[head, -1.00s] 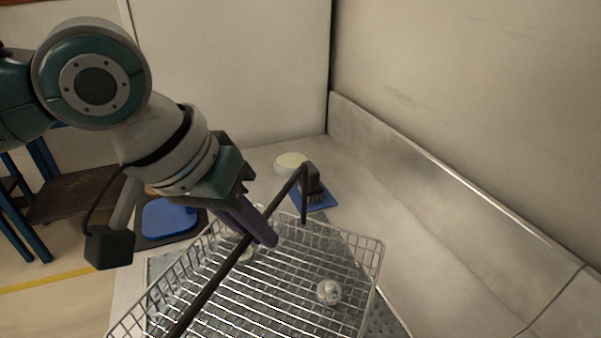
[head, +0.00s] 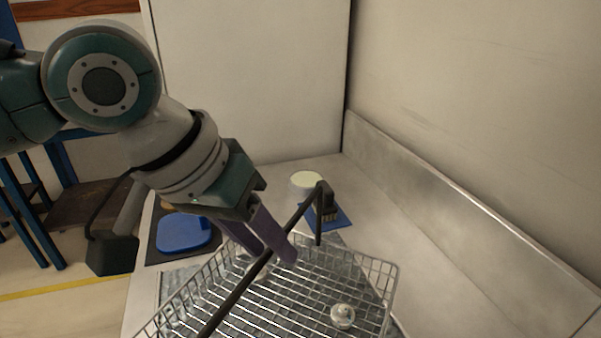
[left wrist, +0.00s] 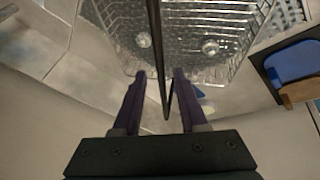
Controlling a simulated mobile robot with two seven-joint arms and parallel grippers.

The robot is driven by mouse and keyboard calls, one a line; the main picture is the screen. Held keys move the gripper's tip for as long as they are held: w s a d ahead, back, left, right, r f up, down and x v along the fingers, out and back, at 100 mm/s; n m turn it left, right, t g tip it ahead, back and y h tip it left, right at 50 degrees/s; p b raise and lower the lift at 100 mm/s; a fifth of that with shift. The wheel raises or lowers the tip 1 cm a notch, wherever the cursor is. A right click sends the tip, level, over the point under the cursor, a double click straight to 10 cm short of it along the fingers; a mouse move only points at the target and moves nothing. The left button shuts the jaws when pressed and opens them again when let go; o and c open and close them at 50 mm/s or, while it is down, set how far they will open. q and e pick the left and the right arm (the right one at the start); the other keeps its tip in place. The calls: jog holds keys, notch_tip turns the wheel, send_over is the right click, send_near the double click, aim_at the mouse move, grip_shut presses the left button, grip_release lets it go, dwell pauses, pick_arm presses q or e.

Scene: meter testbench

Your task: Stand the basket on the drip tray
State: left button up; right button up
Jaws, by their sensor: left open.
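The wire basket (head: 390,290) has a dark bar handle (head: 240,290) standing above it. It also shows in the left wrist view (left wrist: 235,72). The basket sits over a grey perforated metal surface that looks like the drip tray (head: 172,290); a perforated part shows in the left wrist view (left wrist: 290,12). I cannot tell how squarely it rests there. My left gripper (head: 270,248) is open, with its purple fingers on either side of the handle bar. In the left wrist view the bar runs between the fingertips (left wrist: 160,75). My right gripper is not in view.
Small round metallic pieces (head: 342,316) lie in the basket. Behind it are a white round tub (head: 305,186) and a dark block on a blue mat (head: 340,217). A blue dish (head: 184,232) lies at the left. A raised metal edge (head: 460,205) and wall bound the right side.

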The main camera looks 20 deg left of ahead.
pick_arm(q)
jog(key=p+v, duration=0.1)
jog(key=v, duration=0.9)
jog(key=shift+r, duration=0.2)
